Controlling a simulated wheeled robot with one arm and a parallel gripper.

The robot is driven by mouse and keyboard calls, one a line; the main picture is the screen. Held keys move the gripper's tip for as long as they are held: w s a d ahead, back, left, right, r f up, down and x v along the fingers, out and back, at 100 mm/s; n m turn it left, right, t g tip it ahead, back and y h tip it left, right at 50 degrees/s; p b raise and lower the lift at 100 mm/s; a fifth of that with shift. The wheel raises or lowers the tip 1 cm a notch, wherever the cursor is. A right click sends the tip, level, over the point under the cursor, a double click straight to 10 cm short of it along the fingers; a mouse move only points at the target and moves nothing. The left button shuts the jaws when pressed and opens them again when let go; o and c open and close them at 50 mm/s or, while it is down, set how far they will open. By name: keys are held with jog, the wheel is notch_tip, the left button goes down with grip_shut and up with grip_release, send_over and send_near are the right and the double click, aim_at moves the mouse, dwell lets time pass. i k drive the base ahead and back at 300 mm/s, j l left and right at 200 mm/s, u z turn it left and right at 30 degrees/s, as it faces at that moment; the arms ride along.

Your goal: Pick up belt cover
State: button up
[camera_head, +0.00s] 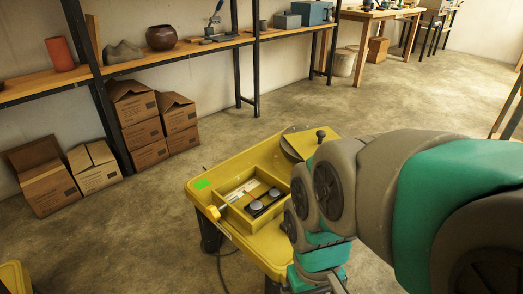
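A yellow pottery-wheel table (232,172) stands in the lower middle. A flat yellow panel with a dark knob (320,134) lies at its far right end, partly over a grey disc (287,131); it looks like the belt cover. My arm hides part of its right side. Nearer, an open recess (249,194) in the tabletop shows two round grey-topped parts and a light bar. My gripper (330,284) is at the bottom edge, by the table's near right side, apart from the panel. Its fingers are cut off by the frame, so its opening cannot be seen.
A green patch (202,184) marks the table's left corner, with a yellow knob (213,212) nearby. Cardboard boxes (138,108) are stacked under a wooden shelf (183,52) along the wall. The concrete floor (390,95) behind the table is clear.

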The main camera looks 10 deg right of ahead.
aim_at(306, 143)
jog(key=i+j+z, duration=0.2)
jog(key=j, duration=0.25)
jog(key=i+j+z, duration=0.2)
jog(key=i+j, duration=0.2)
